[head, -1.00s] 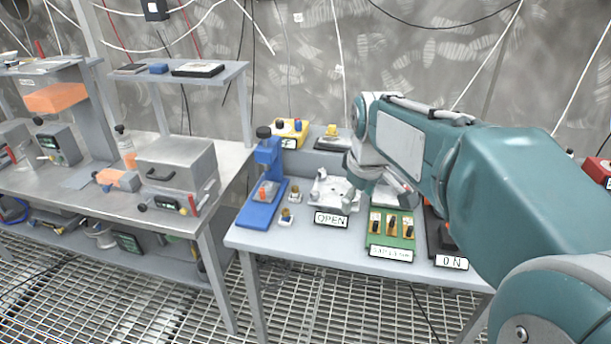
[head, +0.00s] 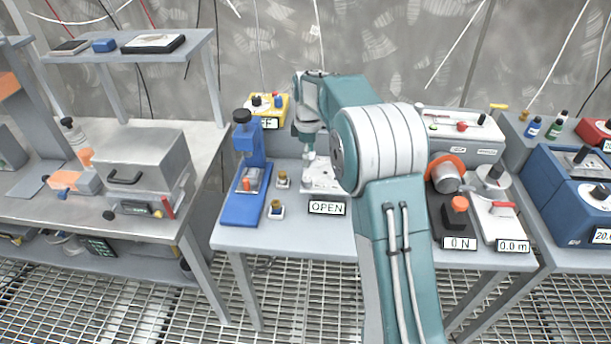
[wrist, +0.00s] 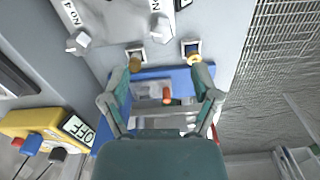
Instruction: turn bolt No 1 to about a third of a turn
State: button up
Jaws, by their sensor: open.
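A white plate (head: 318,186) with bolts on it lies on the middle bench behind a sign reading OPEN (head: 327,207); my arm hides part of it. In the wrist view part of the white plate (wrist: 110,15) shows at the top left, with a grey bolt (wrist: 78,42) by a mark that seems to read No 4 and another grey bolt (wrist: 160,28). No mark for bolt No 1 is legible. My gripper (wrist: 160,88) is open and empty, its fingers spread over the blue stand. In the head view my gripper (head: 308,150) hangs above the plate's left part.
The blue stand (head: 243,190) and two small brass pieces (head: 276,209) (head: 282,179) stand left of the plate. A yellow box (head: 267,108) is behind. A black device reading 0 N (head: 452,222) is right of my arm.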

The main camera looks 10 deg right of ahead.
aim_at(306, 179)
jog(key=f, duration=0.7)
jog(key=shift+a+f, duration=0.3)
jog(key=shift+a, duration=0.1)
jog(key=shift+d+f, duration=0.15)
jog(key=shift+f, duration=0.35)
grip_shut()
